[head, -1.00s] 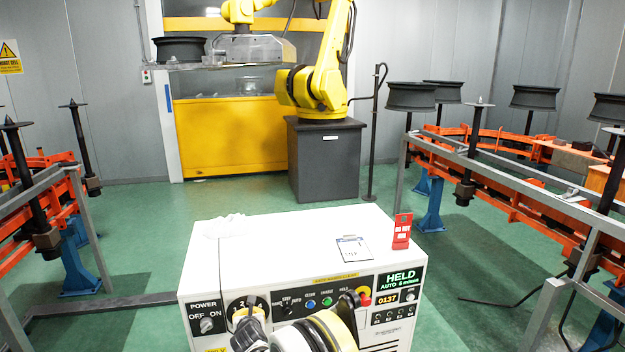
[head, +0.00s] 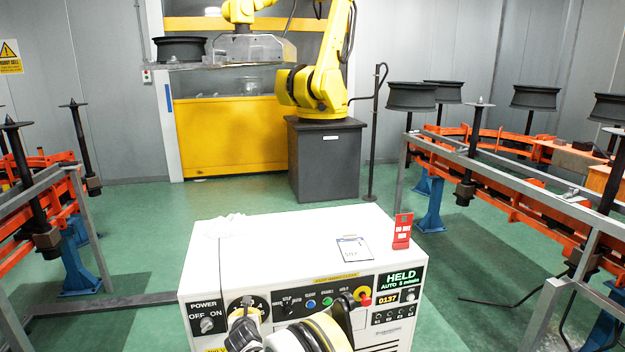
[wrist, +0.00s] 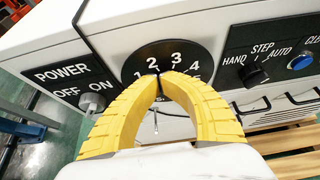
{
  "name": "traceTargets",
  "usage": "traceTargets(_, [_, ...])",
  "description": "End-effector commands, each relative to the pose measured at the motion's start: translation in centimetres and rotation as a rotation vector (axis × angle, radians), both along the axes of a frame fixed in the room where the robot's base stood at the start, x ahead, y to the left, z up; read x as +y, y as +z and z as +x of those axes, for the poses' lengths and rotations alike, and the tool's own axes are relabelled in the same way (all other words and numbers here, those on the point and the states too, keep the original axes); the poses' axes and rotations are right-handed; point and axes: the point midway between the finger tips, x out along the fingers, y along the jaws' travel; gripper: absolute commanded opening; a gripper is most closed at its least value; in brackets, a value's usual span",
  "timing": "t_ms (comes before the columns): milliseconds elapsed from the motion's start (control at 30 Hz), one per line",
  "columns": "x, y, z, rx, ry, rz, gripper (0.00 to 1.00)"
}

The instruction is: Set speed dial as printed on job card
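The speed dial (wrist: 140,62) is a black disc on the white cabinet's front; 2, 3 and 4 read clearly in the wrist view, while the lower digits are partly covered. In the head view the dial (head: 262,304) is partly hidden by my arm. My gripper (wrist: 158,73) has its yellow fingers closed together at the dial's middle, with a dark sliver of the knob between the tips. The knob's pointer is hidden, so its setting cannot be read. The job card (head: 353,249) lies on the cabinet top; its print is too small to read.
Left of the dial is the POWER switch (wrist: 92,103); right are the HAND/STEP/AUTO selector (wrist: 258,75) and a blue button (wrist: 301,62). A red emergency button (head: 365,300) and HELD display (head: 401,280) sit further right. A red tag (head: 402,231) stands on the cabinet top.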

Motion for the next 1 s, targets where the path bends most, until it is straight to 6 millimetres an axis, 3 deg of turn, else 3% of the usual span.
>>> traceTargets(200, [0.1,0.5,-0.5,-0.002,0.002,0.001,0.00])
traceTargets(633, [-1.1,0.5,-5.4,-0.001,0.001,0.001,0.00])
traceTargets(1000, [-1.3,0.5,-5.9,-0.004,0.001,-0.003,0.00])
